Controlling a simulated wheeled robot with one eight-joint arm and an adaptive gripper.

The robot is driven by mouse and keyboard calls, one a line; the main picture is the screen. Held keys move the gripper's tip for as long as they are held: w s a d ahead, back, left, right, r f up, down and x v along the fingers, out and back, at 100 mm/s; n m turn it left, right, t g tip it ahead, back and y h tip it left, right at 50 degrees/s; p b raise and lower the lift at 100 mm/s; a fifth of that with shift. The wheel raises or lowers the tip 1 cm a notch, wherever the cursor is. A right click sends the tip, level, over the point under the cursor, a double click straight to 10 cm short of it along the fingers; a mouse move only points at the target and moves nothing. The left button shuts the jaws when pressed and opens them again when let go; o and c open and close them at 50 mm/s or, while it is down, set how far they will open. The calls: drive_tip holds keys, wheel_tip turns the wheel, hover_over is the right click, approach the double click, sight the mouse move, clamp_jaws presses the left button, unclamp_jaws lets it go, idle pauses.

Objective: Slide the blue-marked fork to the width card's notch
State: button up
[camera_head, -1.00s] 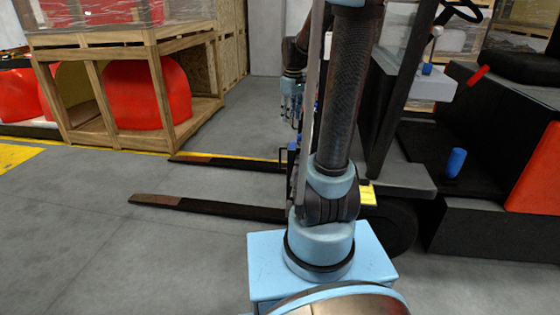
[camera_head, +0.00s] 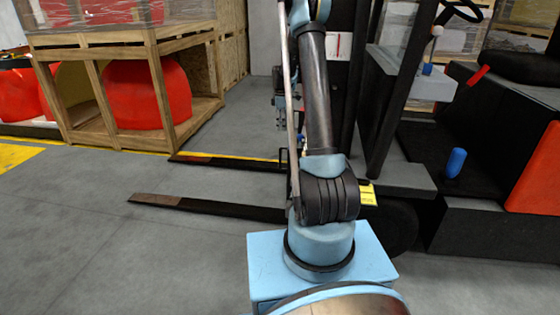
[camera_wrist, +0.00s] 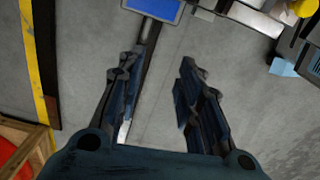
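Two dark forks stick out to the left from the forklift in the head view: a far one (camera_head: 225,161) and a near one (camera_head: 205,207). A small blue part (camera_head: 301,138) shows by the far fork's base. A white card with a red line (camera_head: 340,46) is on the mast; I cannot tell if it is the width card, and no notch is clear. My gripper (camera_head: 281,122) hangs above the far fork's base. In the wrist view my gripper (camera_wrist: 158,90) is open and empty. A blue plate (camera_wrist: 155,8) on a thin dark bar (camera_wrist: 148,45) lies beyond the fingers.
The forklift body (camera_head: 480,170) fills the right. A wooden crate with red nosecones (camera_head: 145,95) stands at the back left. A yellow floor line (camera_head: 110,147) runs before it. The floor left of the forks is clear. A yellow label (camera_head: 368,194) is behind my arm.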

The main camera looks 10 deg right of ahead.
drive_tip(key=n, duration=0.1)
hover_over(280, 167)
wheel_tip(280, 167, down, 4)
drive_tip(key=f, duration=1.8)
drive_tip(key=shift+w+d+f, duration=0.1)
drive_tip(key=shift+w, duration=0.3)
clamp_jaws()
